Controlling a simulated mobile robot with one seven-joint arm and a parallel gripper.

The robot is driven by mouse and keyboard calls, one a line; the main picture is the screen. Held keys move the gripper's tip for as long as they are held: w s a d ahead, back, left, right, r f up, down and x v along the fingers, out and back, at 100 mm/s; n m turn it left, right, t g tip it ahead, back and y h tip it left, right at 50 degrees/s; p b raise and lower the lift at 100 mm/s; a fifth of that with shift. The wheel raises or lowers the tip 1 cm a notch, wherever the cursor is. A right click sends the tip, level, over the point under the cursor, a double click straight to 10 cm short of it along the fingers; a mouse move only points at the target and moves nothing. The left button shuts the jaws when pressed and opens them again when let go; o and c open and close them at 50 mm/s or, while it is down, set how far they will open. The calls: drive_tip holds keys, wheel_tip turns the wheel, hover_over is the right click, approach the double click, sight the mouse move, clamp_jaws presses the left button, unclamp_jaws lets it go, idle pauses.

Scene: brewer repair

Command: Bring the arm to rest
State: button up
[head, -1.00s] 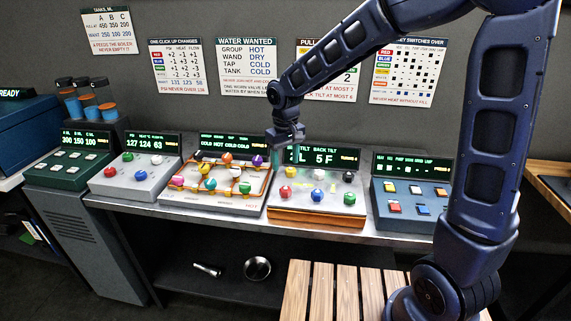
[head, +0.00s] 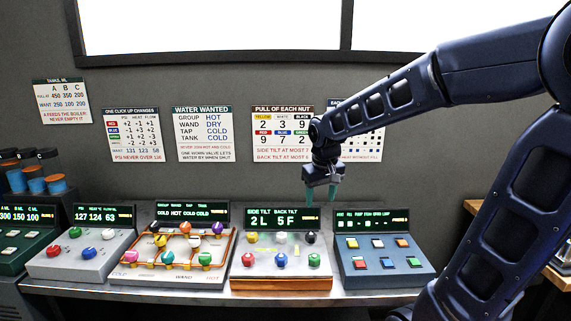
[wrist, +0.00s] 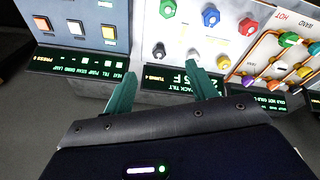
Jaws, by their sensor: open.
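My gripper (head: 334,190) hangs from my bent arm above the back of the bench, in front of the wall posters. Its two green fingers are apart with nothing between them, as the wrist view (wrist: 160,95) also shows. In the head view it is above the gap between the tilt panel (head: 240,270) and the blue switch panel (head: 385,281). It touches neither panel in that view. In the wrist view the right fingertip overlaps the tilt panel's display, which reads 5 F; whether they touch cannot be told.
Posters hang behind, such as the nut pull chart (head: 282,134). A wooden surface (head: 559,278) is at the right edge.

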drive_tip(key=s+d+r+m+t, duration=0.1)
drive_tip(key=s+d+m, duration=0.1)
drive_tip(key=s+d, duration=0.3)
drive_tip(key=s+d+r+m+t, duration=0.1)
drive_tip(key=s+d, duration=0.4)
drive_tip(key=d, duration=0.8)
drive_tip(key=shift+s+r+m, duration=0.25)
drive_tip(key=shift+r+m, duration=0.1)
drive_tip(key=shift+m, duration=0.45)
drive_tip(key=shift+a, duration=0.1)
